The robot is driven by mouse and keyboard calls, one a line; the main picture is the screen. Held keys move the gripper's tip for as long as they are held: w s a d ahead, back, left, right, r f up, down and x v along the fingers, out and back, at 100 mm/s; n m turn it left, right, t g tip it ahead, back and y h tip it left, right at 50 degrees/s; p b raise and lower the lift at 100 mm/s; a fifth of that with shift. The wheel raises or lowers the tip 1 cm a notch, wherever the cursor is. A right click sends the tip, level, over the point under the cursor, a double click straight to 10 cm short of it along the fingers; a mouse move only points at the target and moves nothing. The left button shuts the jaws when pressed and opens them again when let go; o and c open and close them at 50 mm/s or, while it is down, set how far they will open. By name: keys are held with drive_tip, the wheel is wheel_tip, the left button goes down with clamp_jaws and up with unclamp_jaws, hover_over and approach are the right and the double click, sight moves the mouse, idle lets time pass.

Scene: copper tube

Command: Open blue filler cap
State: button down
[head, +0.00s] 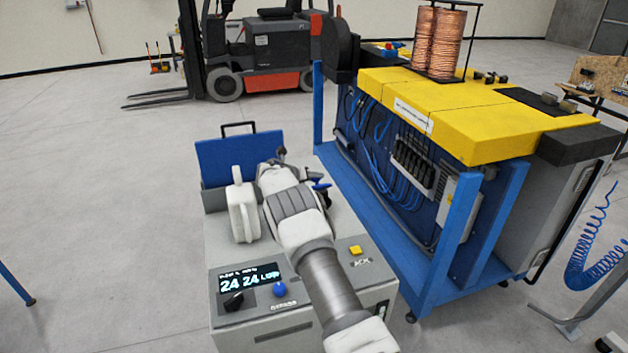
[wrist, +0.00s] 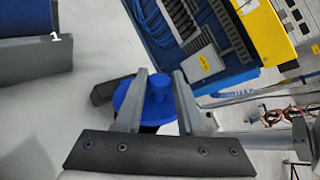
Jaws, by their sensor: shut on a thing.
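The blue filler cap (wrist: 158,103) shows in the wrist view as a round blue disc with a raised grip in its middle. My gripper (wrist: 160,75) has one finger on each side of this grip and is shut on it. The fingers cover parts of the disc. In the head view, blue parts (head: 321,186) show just right of my wrist, on top of the grey machine (head: 225,262). My arm hides most of the cap area there, so I cannot tell whether the cap is seated or turned.
A white jug (head: 242,205) stands on the machine left of my arm, before a blue panel (head: 240,155). A yellow-topped workbench (head: 470,122) with a blue frame stands close on the right. A forklift (head: 270,45) is behind.

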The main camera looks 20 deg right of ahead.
drive_tip(key=shift+w+a+g+b, duration=0.1)
drive_tip(key=shift+w+g+b, duration=0.4)
drive_tip(key=shift+b, duration=1)
drive_tip(key=shift+w+n, duration=0.2)
drive_tip(key=shift+n, duration=0.1)
drive_tip(key=shift+b, duration=0.8)
drive_tip(key=shift+s+y, duration=0.15)
drive_tip(key=shift+y, duration=0.15)
